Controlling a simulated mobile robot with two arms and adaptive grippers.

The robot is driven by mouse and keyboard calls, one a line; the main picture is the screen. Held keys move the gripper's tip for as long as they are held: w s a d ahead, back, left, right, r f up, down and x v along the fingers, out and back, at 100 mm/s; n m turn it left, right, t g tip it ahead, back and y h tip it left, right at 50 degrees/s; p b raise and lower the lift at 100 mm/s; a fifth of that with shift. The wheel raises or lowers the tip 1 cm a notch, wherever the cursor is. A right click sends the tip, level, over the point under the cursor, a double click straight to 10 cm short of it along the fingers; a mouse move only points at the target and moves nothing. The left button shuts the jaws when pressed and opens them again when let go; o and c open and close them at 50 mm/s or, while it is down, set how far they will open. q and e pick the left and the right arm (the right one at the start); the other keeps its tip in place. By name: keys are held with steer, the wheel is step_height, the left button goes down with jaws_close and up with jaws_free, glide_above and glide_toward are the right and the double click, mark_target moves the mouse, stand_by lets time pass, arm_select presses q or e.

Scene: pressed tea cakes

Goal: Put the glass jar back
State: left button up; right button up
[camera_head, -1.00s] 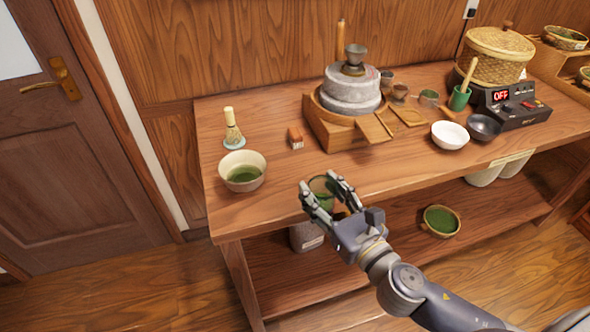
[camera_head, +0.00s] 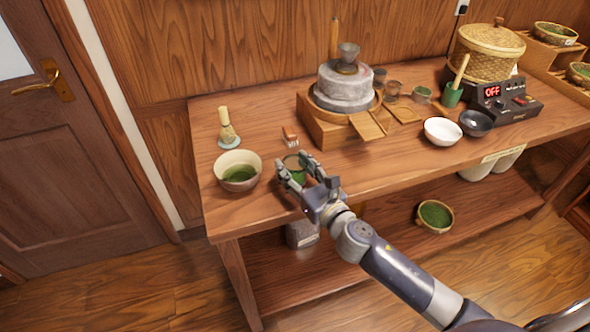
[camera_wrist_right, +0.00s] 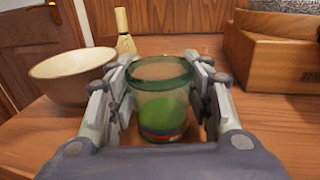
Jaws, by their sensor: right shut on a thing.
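The glass jar (camera_wrist_right: 160,97) is a clear greenish tumbler with green powder inside and a red and blue band near its base. In the right wrist view it stands upright between the fingers of my right gripper (camera_wrist_right: 162,100), which is shut on it. In the head view the right gripper (camera_head: 298,180) holds the jar (camera_head: 293,162) at the front of the table, just right of the cream bowl. The fingers partly hide the jar. I cannot tell whether its base touches the table. My left gripper is not in view.
The cream bowl (camera_head: 238,171) with green contents is close on the left. The stone mill (camera_head: 345,88) is at the back, with a white bowl (camera_head: 443,131) to the right. The front table between is clear.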

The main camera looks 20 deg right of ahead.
steer(key=shift+f, duration=0.1)
steer(key=shift+f, duration=0.15)
steer(key=o, duration=1.2)
steer(key=shift+s+r, duration=0.1)
steer(key=shift+r, duration=0.1)
steer(key=shift+b+v, duration=1.15)
steer(key=shift+v, duration=4.75)
steer(key=shift+d, duration=0.1)
